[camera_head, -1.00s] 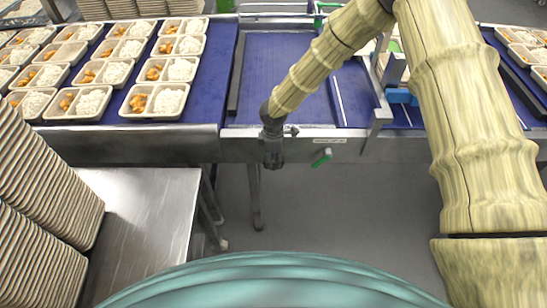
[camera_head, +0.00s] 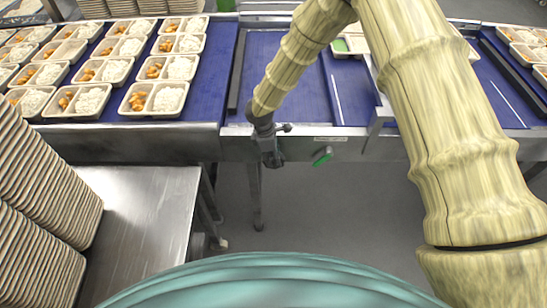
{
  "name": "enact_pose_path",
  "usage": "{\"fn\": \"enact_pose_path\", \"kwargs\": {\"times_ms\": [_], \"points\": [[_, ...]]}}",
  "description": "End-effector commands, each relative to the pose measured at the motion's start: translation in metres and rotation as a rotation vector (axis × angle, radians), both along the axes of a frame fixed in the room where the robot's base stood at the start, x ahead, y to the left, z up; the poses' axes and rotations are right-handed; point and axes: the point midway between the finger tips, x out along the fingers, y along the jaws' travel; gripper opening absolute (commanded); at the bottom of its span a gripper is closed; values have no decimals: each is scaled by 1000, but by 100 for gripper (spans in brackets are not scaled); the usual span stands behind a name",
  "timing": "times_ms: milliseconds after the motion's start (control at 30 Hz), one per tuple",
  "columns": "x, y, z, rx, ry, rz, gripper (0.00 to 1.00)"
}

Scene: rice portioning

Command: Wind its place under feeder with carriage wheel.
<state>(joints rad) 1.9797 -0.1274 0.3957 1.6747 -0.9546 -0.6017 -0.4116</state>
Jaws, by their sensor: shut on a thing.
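My gripper (camera_head: 271,158) is dark and points down at the front rail of the middle conveyor. It is shut at the carriage wheel, whose rim and handle are mostly hidden by the gripper. A small dark knob-like part shows just right of the gripper. A white tray (camera_head: 342,53) with a green compartment lies at the back of the middle conveyor, partly behind my arm. The feeder itself cannot be made out. A metal bracket (camera_head: 379,112) stands on the right of the middle conveyor, partly covered by my arm.
The left blue belt (camera_head: 190,112) carries several filled trays.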

Motion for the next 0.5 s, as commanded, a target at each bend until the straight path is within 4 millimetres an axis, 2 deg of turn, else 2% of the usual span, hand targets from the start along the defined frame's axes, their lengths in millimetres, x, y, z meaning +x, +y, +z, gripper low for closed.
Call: {"fn": "enact_pose_path", "kwargs": {"times_ms": [500], "points": [[0,2,-1,-98,0,-1,3]]}}
